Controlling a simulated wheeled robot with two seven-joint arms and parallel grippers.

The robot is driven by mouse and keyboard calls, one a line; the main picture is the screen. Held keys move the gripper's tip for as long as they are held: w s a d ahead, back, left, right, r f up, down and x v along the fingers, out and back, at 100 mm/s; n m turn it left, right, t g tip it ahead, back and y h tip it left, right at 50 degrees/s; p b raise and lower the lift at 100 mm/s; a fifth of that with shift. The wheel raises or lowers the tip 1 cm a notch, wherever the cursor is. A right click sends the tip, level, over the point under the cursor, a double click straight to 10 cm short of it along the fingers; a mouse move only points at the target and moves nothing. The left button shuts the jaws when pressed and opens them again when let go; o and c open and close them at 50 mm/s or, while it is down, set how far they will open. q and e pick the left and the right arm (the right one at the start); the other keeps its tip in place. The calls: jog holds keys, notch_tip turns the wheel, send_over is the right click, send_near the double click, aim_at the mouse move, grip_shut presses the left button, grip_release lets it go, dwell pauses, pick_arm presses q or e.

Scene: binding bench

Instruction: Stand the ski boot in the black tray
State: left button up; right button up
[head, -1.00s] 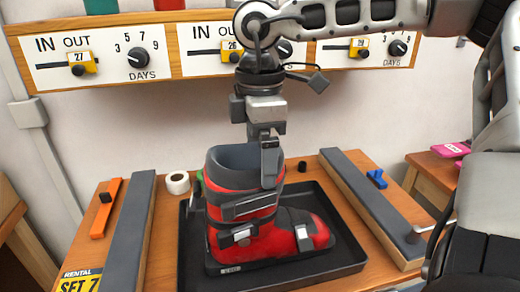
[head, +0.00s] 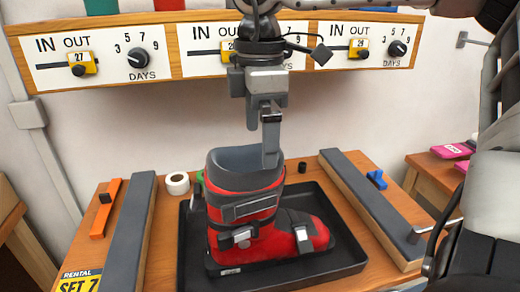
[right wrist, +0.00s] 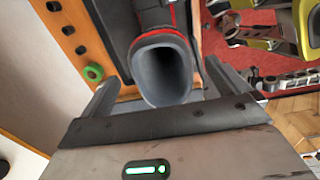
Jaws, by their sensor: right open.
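The red ski boot (head: 250,215) with a grey liner and grey buckles stands upright in the black tray (head: 345,255), its toe to the right. My right gripper (head: 270,160) is at the top of the boot's cuff, pointing down, with one finger overlapping the cuff rim in the head view. In the right wrist view the boot's open top (right wrist: 163,72) shows between the two spread fingers of the gripper (right wrist: 168,85), with gaps on both sides. My left gripper is not in view.
Grey-topped rails (head: 130,240) and (head: 370,205) flank the tray. A white tape roll (head: 177,183), an orange tool (head: 105,208) and a blue clamp (head: 376,179) lie on the bench. A dial panel (head: 215,50) is on the wall behind.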

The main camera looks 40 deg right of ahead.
notch_tip(320, 180, up, 8)
jog(key=shift+s+f, duration=0.1)
dwell(0.7)
